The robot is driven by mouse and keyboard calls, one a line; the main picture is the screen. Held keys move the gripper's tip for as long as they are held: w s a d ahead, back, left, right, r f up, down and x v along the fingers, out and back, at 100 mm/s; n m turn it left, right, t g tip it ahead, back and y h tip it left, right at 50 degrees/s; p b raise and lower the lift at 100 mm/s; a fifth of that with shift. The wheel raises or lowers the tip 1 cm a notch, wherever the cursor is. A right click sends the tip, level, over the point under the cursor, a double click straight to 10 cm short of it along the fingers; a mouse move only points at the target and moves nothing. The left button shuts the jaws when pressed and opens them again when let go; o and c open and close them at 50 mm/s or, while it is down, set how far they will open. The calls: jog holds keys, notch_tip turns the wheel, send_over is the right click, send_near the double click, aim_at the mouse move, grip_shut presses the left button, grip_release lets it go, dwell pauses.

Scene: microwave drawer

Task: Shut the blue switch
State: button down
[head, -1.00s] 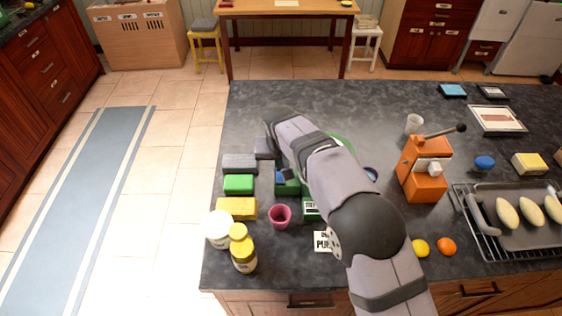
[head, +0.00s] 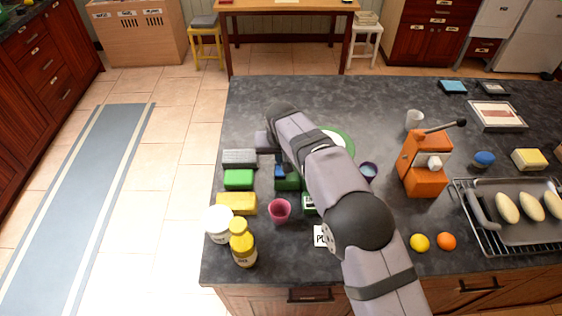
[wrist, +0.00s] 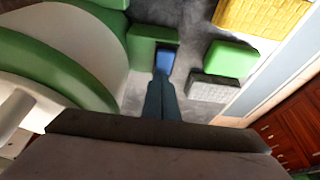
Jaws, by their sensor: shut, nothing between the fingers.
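The blue switch (wrist: 166,60) is a small blue block on a green base (wrist: 149,41) in the wrist view. In the head view a bit of blue (head: 280,171) shows beside my arm, above a green block (head: 287,184). My gripper (wrist: 163,78) is shut and empty. Its dark teal fingertips lie right at the near end of the switch in the wrist view; I cannot tell whether they touch it. In the head view my arm hides the fingers and part of the green base.
A green-rimmed plate (head: 345,139) lies beside the arm. A grey block (head: 239,158), a green block (head: 238,179) and a yellow block (head: 237,204) line the counter's left edge. A pink cup (head: 279,210) stands nearby. An orange machine (head: 424,163) stands to the right.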

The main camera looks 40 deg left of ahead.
jog(key=shift+s+d+f+b, duration=0.2)
jog(key=shift+d+f+b, duration=0.25)
jog(key=shift+f, duration=0.25)
jog(key=shift+s+f, duration=0.1)
jog(key=shift+s+d+b, duration=0.3)
jog(key=shift+s+b, duration=0.05)
jog(key=shift+r, duration=0.25)
jog(key=r+p, duration=0.3)
jog(key=w+a+r+p, duration=0.1)
jog(key=r, duration=0.1)
jog(key=shift+r, duration=0.15)
notch_tip(320, 180, up, 10)
jog(key=b, duration=0.2)
jog(key=shift+f+b, duration=0.2)
jog(key=shift+b, duration=0.15)
